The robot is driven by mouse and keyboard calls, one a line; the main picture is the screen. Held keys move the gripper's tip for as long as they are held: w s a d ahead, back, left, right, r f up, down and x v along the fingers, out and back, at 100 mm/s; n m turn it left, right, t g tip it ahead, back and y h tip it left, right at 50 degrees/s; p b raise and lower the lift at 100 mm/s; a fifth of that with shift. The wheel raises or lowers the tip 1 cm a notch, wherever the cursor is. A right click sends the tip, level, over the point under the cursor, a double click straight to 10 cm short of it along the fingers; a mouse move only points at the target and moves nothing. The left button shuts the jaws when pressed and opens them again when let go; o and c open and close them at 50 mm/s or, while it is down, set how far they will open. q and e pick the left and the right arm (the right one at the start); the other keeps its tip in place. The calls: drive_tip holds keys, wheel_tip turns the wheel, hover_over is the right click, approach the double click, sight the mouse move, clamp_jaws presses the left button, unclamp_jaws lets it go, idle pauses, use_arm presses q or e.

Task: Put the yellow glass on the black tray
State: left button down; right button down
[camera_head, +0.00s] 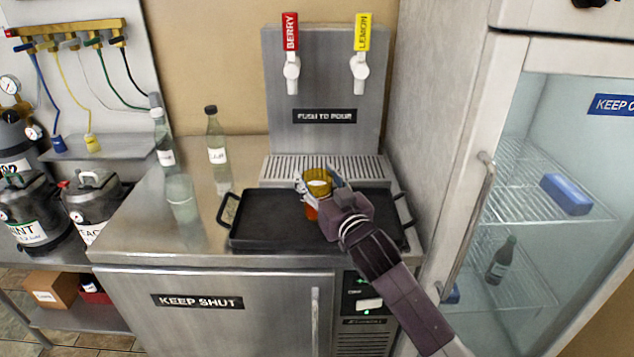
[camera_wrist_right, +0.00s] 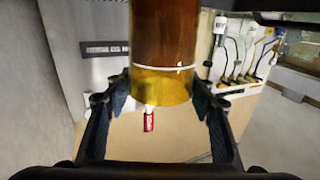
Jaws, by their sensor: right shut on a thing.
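The yellow glass (camera_head: 318,176) is upright over the middle to right part of the black tray (camera_head: 270,221). My right gripper (camera_head: 322,187) is shut on it, reaching in from the lower right. In the right wrist view, which is upside down, the yellow glass (camera_wrist_right: 162,86) stands between both fingers, with an amber lower part and a white line around it. I cannot tell whether its base touches the tray. The tray lies flat on the steel counter and has side handles. My left gripper is not in view.
A dispenser with a red berry tap (camera_head: 290,45) and a yellow lemon tap (camera_head: 361,45) stands behind the tray, above a drip grate (camera_head: 275,172). A clear glass (camera_head: 182,198) and two bottles stand left. A glass-door fridge (camera_head: 540,200) bounds the right.

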drive_tip(key=shift+f, duration=0.5)
drive_tip(key=shift+f, duration=0.15)
drive_tip(key=c, duration=0.9)
unclamp_jaws()
drive_tip(key=v, duration=1.2)
drive_tip(key=shift+b, duration=0.35)
